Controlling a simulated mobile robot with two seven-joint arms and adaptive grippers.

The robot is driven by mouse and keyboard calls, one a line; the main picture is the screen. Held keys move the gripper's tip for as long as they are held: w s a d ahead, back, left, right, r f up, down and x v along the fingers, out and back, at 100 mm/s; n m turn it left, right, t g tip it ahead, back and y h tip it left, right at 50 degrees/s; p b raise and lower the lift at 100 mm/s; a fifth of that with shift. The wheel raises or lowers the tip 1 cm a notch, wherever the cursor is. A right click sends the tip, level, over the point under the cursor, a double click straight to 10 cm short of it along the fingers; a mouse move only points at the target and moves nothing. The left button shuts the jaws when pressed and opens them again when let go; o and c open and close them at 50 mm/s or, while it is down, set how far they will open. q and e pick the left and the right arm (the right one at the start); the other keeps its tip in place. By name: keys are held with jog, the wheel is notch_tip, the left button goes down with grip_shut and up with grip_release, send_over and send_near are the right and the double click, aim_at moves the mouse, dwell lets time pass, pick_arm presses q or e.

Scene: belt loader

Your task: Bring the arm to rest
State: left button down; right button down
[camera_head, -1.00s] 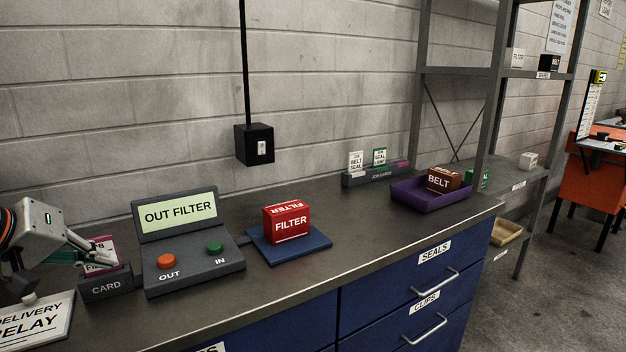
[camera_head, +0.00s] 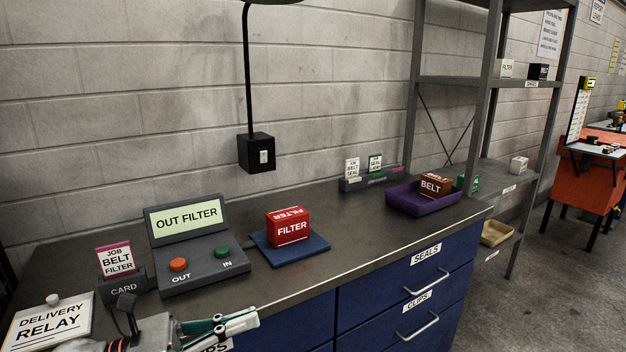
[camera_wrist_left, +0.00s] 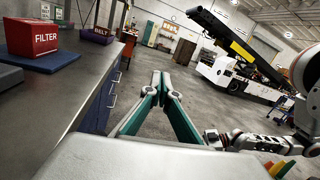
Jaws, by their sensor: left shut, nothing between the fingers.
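My left gripper (camera_head: 240,322) is at the bottom of the head view, in front of the bench's front edge and below the out-filter console. Its fingers are shut and hold nothing. In the left wrist view its fingertips (camera_wrist_left: 160,78) meet, with open floor beyond them and the bench to the left. My right gripper is not seen in the head view. In the left wrist view an arm part of mine shows at the right, but no right fingers can be made out.
The bench (camera_head: 350,240) carries a card holder (camera_head: 124,288) with a job card, the out-filter console (camera_head: 190,243), a red filter box (camera_head: 290,227) on a blue pad and a purple tray (camera_head: 425,203) with a belt box. Drawer handles (camera_head: 428,283) jut from the front. A belt loader (camera_wrist_left: 235,70) stands beyond clear floor.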

pick_arm(q)
jog(key=a+f+n+t+y+p, duration=0.1)
jog(key=a+f+n+t+y, duration=0.15)
jog(key=f+n, duration=0.45)
jog(key=a+f+n+t+y+p, duration=0.1)
jog(key=a+f+n+t+y, duration=0.2)
jog(key=n, duration=0.9)
jog(key=a+f+n+t+y+p, duration=0.1)
jog(key=f+n+t+y, duration=0.25)
jog(key=n, duration=0.55)
jog(key=s+a+f+n+g+y, duration=0.1)
jog(key=s+f+n+g+y, duration=0.2)
jog(key=s+f+n, duration=0.5)
jog(key=s+a+f+n+g+y+p, duration=0.1)
jog(key=s+f+n, duration=0.6)
jog(key=f, duration=0.7)
jog(key=shift+s+f+n+g+y, duration=0.3)
jog(key=shift+s+n+g+y, duration=0.1)
jog(key=shift+s+g+y, duration=0.6)
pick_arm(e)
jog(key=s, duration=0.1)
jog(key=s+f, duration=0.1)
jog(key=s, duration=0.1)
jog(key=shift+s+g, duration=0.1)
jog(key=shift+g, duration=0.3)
